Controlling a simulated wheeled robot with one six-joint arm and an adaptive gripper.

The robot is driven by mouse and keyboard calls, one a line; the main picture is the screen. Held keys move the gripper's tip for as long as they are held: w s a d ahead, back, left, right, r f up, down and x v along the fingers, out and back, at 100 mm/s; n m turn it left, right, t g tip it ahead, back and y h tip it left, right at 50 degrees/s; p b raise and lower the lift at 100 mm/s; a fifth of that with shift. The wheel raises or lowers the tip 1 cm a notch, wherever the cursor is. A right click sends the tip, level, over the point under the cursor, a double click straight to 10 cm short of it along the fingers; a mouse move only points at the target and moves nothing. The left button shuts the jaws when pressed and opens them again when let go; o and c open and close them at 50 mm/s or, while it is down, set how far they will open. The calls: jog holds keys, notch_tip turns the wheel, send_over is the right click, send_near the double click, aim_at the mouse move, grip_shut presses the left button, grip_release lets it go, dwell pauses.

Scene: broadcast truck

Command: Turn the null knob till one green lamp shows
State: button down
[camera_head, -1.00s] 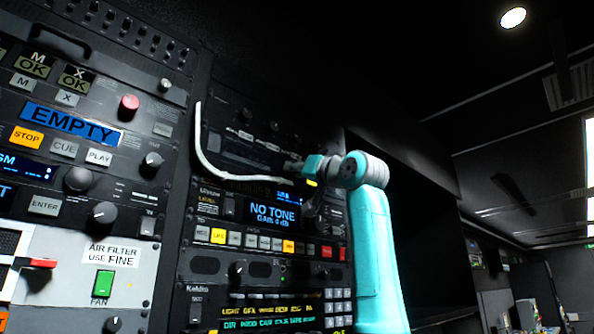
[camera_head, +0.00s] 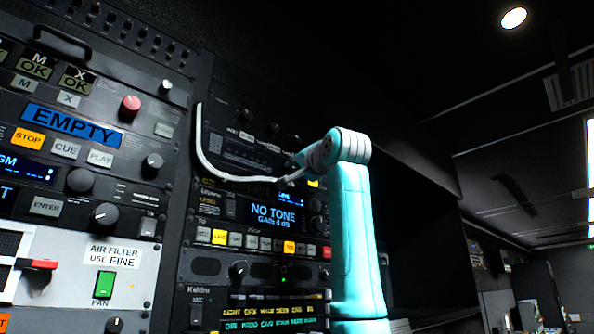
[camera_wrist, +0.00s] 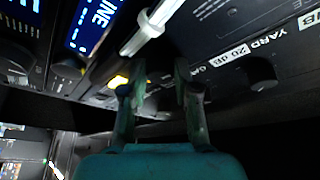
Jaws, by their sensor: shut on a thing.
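My gripper (camera_head: 287,183) is at the rack face, beside the end of a white cable, above the NO TONE display (camera_head: 273,214). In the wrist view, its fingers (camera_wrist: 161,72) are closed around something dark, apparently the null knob. The fingers and shadow hide most of it, and I cannot read a null label. A yellow-lit part (camera_wrist: 118,81) shows beside the left finger. A small green light (camera_head: 283,280) glows on a lower unit; I cannot tell whether it belongs to the null lamps.
The white cable (camera_head: 203,150) hangs along the rack and passes close in front of the fingers in the wrist view. Another dark knob (camera_wrist: 262,74) sits right of the fingers, near a 20 dB label. Buttons and knobs crowd the panels; open room lies to the right.

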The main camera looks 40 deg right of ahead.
jog(key=m+g, duration=0.1)
jog(key=m, duration=0.2)
jog(key=m+g, duration=0.1)
jog(key=m, duration=0.2)
jog(key=shift+a+r+h, duration=0.1)
jog(key=shift+r+h, duration=0.1)
jog(key=shift+h, duration=0.1)
jog(key=m+g, duration=0.2)
jog(key=m, duration=0.2)
jog(key=shift+r+m, duration=0.15)
jog(key=shift+m, duration=0.15)
jog(key=c, duration=0.9)
grip_release()
jog(key=shift+o, duration=0.2)
jog(key=v, duration=1.2)
jog(key=shift+r, duration=0.25)
